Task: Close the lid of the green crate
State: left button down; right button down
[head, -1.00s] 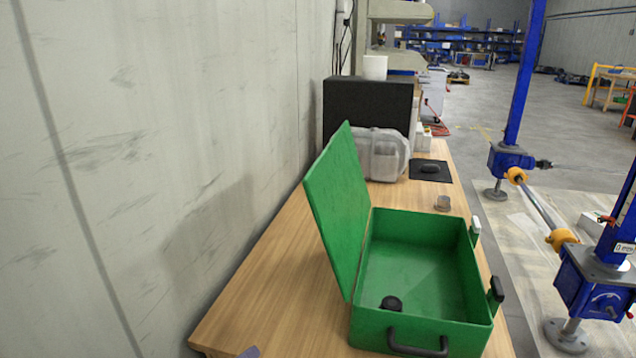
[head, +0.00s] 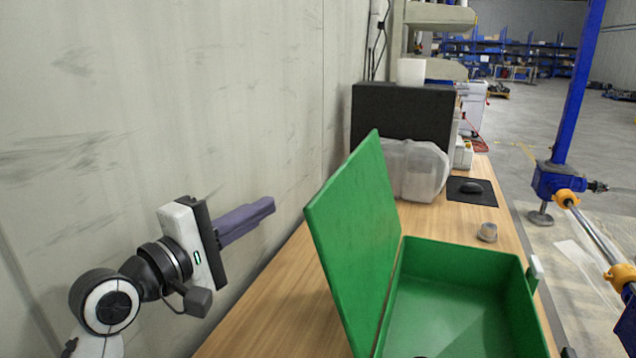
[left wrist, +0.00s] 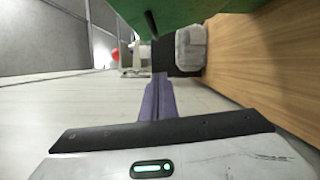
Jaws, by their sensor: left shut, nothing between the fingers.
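The green crate (head: 455,300) stands on the wooden table in the head view, with its near part cut off by the bottom edge. Its lid (head: 357,235) stands up, tilted a little outward over the crate's left side, so the crate is open. In the left wrist view the green lid (left wrist: 215,14) fills the top edge. My left gripper (head: 268,205) is shut and empty, its purple fingers pointing right, to the left of the lid and apart from it. The fingers also show in the left wrist view (left wrist: 158,82). My right gripper is not in view.
A pale wall (head: 180,100) runs along the left, close to my left gripper. Bare table (head: 270,300) lies left of the lid.

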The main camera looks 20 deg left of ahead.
pick_arm(q)
jog(key=w+d, duration=0.6)
jog(key=w, duration=0.3)
jog(key=shift+d+r+p, duration=0.35)
jog(key=shift+d+r, duration=0.05)
jog(key=shift+r, duration=0.05)
